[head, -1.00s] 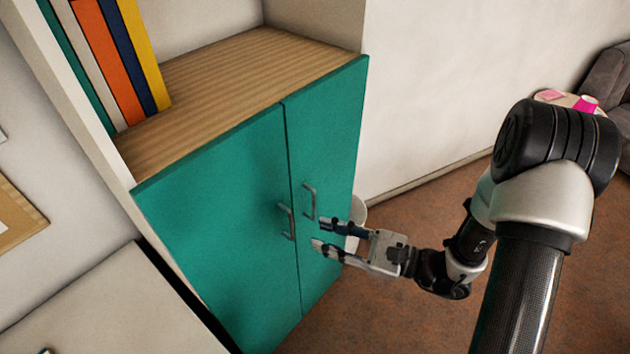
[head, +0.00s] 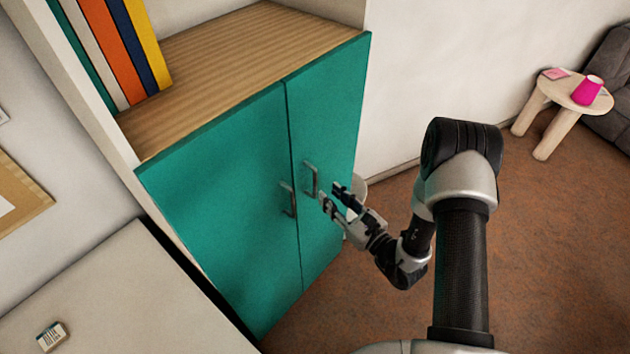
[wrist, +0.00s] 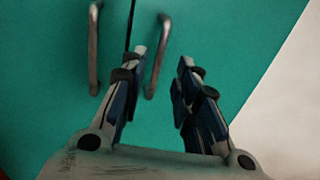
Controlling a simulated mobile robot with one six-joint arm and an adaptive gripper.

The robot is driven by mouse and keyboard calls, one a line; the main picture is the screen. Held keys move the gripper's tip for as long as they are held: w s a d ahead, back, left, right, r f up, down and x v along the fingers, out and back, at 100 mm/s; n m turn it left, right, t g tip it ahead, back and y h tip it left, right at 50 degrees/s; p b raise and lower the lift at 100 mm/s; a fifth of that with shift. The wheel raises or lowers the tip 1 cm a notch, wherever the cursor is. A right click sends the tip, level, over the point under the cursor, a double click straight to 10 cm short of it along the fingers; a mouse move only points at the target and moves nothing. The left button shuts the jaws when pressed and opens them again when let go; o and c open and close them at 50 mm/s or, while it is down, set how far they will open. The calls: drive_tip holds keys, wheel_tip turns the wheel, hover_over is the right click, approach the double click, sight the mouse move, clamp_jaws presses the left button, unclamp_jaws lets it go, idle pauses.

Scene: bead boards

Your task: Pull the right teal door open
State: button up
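The right teal door (head: 331,150) is closed, flush beside the left teal door (head: 225,200). Its grey bar handle (head: 310,180) stands upright near the seam, and the left door's handle (head: 288,198) is just across it. My gripper (head: 330,192) is in front of the right door, close to its handle, with fingers apart and nothing between them. In the wrist view the right door's handle (wrist: 158,58) is ahead of the open fingers (wrist: 164,68), nearer the left finger. Whether a finger touches it I cannot tell. The left door's handle (wrist: 94,48) is farther left.
Several books (head: 120,50) stand on the wooden shelf (head: 225,65) above the doors. A white table (head: 130,290) is at lower left. A round side table (head: 560,92) stands at the upper right. Brown floor is clear right of the cabinet.

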sight(316, 182)
drive_tip(key=b+x, duration=0.1)
drive_tip(key=x, duration=0.7)
drive_tip(key=shift+w, duration=0.1)
clamp_jaws()
idle(0.5)
